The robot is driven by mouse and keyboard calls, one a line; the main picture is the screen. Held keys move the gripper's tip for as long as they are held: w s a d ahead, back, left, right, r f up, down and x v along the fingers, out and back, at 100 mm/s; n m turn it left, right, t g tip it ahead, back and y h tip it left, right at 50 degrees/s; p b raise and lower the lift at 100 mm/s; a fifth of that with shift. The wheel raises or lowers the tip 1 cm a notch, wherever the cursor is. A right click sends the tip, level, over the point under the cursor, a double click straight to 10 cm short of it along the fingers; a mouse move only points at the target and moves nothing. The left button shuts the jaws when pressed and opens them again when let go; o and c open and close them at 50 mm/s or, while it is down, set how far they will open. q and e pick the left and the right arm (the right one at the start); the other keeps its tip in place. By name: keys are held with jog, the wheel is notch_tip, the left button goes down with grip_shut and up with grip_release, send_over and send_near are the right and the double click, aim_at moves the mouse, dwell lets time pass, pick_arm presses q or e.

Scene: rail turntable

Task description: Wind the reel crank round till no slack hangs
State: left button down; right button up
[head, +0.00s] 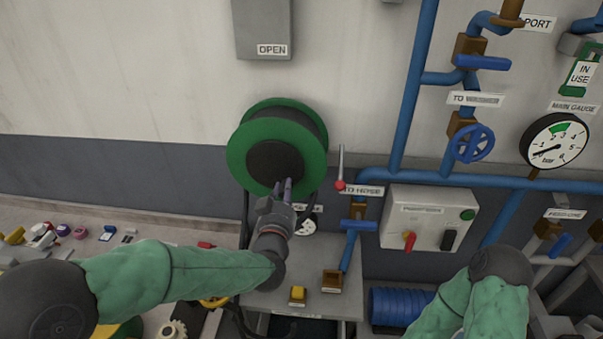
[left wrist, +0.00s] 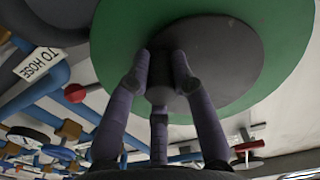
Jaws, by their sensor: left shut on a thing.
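The reel (head: 236,155) is on the wall, with a green flange and a dark round hub (head: 272,160). In the left wrist view the green flange (left wrist: 120,40) and the dark hub disc (left wrist: 225,60) fill the top. My left gripper (head: 283,187) is at the lower edge of the hub. Its three fingers (left wrist: 160,82) close round a dark knob (left wrist: 160,95) on the disc, which I take for the crank's grip; the fingers hide most of it. A dark hose (head: 245,212) hangs below the reel's left side; its lower run is partly hidden by my arm.
A lever with a red ball (head: 340,185) stands close right of the reel. Blue pipes (head: 412,90), a control box (head: 425,218) and a gauge (head: 555,141) are further right. A ledge (head: 330,253) lies below. Loose parts clutter the lower left.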

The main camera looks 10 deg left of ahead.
aim_at(294, 176)
pick_arm(q)
jog(key=shift+d+r, duration=0.1)
jog(key=shift+r, duration=0.15)
jog(key=shift+d+r, duration=0.3)
jog(key=shift+d+p, duration=0.2)
jog(key=shift+p, duration=0.1)
jog(key=shift+r, duration=0.1)
jog(key=shift+d+r+p, duration=0.4)
jog(key=shift+r, duration=0.2)
